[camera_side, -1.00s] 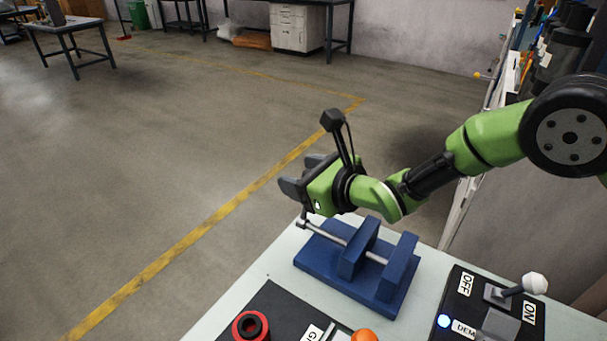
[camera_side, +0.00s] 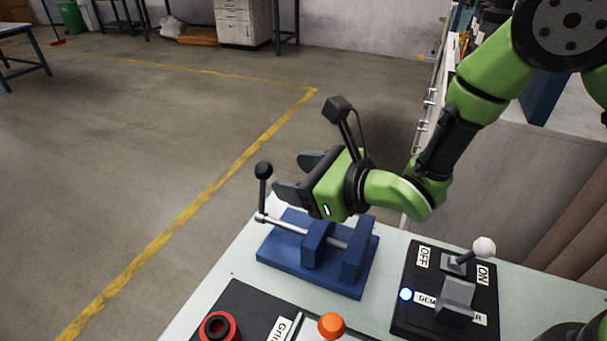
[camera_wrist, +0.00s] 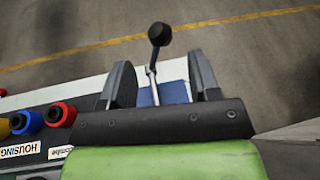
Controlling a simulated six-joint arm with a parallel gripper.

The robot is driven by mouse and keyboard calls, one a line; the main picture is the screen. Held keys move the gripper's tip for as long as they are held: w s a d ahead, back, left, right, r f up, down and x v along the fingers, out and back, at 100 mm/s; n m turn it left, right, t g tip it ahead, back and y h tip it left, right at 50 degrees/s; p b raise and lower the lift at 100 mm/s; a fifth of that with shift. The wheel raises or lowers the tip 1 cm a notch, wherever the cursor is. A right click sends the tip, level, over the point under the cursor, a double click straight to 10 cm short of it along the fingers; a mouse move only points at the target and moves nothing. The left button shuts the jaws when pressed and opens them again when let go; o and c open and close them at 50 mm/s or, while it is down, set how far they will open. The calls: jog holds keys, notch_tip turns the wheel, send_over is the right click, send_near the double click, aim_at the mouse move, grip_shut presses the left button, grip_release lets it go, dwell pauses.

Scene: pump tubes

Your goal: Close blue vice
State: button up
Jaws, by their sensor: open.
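The blue vice (camera_side: 316,262) stands on the light table in the side view, with two upright blue jaws and a gap between them. Its metal screw runs out to the left and carries a lever handle with a black ball (camera_side: 263,170), which points upward. My gripper (camera_side: 295,175) is open and empty above the vice, its fingers pointing left toward the handle. In the wrist view the black ball and lever (camera_wrist: 159,36) show beyond and between the two open fingers. Part of the blue vice base (camera_wrist: 174,92) shows between the fingers; the vice jaws are hidden there.
A black box with a white-knobbed lever and OFF/ON labels (camera_side: 450,290) stands right of the vice. A black panel with a red ring (camera_side: 219,328) and an orange knob (camera_side: 331,325) is at the front. The floor beyond the table's left edge is clear.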

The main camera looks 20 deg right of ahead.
aim_at(264, 174)
jog(key=shift+s+d+r, duration=0.15)
jog(key=shift+s+d, duration=0.05)
jog(key=shift+s, duration=0.15)
jog(key=w+a+r+n+y, duration=0.1)
jog(key=w+y, duration=0.1)
jog(key=w+a+r+n+y, duration=0.1)
jog(key=w+y, duration=0.1)
jog(key=w+a+r+n+y, duration=0.1)
jog(key=shift+w+a+r+g+y, duration=0.15)
jog(key=shift+w+r+g+y, duration=0.25)
jog(key=shift+a+f+n, duration=0.1)
jog(key=shift+f+n, duration=0.05)
jog(key=shift+n, duration=0.15)
notch_tip(264, 174, down, 7)
jog(key=shift+r, duration=0.1)
jog(key=shift+w+a+r, duration=0.1)
jog(key=shift+w+a, duration=0.3)
jog(key=shift+a, duration=0.1)
jog(key=shift+x, duration=0.85)
